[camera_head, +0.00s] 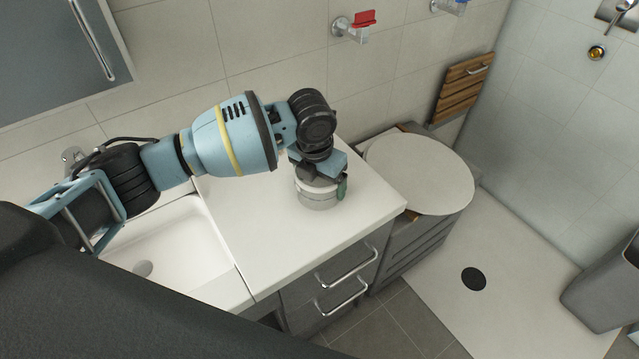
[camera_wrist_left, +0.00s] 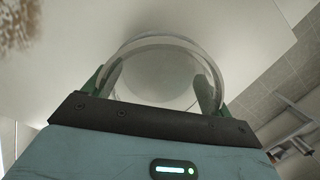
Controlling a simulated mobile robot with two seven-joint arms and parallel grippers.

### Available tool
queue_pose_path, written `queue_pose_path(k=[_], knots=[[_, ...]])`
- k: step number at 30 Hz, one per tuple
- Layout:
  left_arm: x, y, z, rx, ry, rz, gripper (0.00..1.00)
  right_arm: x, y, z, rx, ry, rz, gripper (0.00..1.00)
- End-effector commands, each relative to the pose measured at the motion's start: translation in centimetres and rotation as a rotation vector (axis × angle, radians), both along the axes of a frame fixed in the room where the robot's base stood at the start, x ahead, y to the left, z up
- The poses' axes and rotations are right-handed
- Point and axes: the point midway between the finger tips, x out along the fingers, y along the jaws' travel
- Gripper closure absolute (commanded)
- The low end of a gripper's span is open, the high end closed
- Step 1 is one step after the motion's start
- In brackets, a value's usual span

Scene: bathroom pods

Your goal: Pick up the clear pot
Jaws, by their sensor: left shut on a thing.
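The clear pot (camera_head: 318,198) is a round, see-through vessel at the white counter's right part, below my left gripper (camera_head: 322,186) in the head view. In the left wrist view the pot (camera_wrist_left: 163,48) shows as a clear round rim between the two green fingers of my left gripper (camera_wrist_left: 158,88). The gripper is shut on the pot, with a finger at each side. Whether the pot's base touches the counter cannot be told. My right gripper is not in view.
The white counter (camera_head: 250,235) is clear around the pot. A sink basin (camera_head: 180,240) lies to its left and drawers with metal handles (camera_head: 345,268) are below its front. A round white lid (camera_head: 420,172) is to the right.

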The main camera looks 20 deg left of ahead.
Motion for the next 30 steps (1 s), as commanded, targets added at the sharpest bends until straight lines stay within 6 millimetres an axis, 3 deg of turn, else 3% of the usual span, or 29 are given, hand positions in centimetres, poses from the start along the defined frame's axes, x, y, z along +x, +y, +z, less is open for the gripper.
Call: queue_pose_path(k=[11, 19, 30], knots=[[0.0, 0.0, 0.5, -0.001, -0.002, 0.0, 0.46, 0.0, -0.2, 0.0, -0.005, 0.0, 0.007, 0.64], [0.1, 0.0, 3.6, -0.002, -0.003, 0.001, 0.46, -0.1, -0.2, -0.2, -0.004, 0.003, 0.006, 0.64], [-6.5, -5.1, 4.4, -0.003, -0.001, -0.006, 0.46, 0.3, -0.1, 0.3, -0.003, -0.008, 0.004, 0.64]])
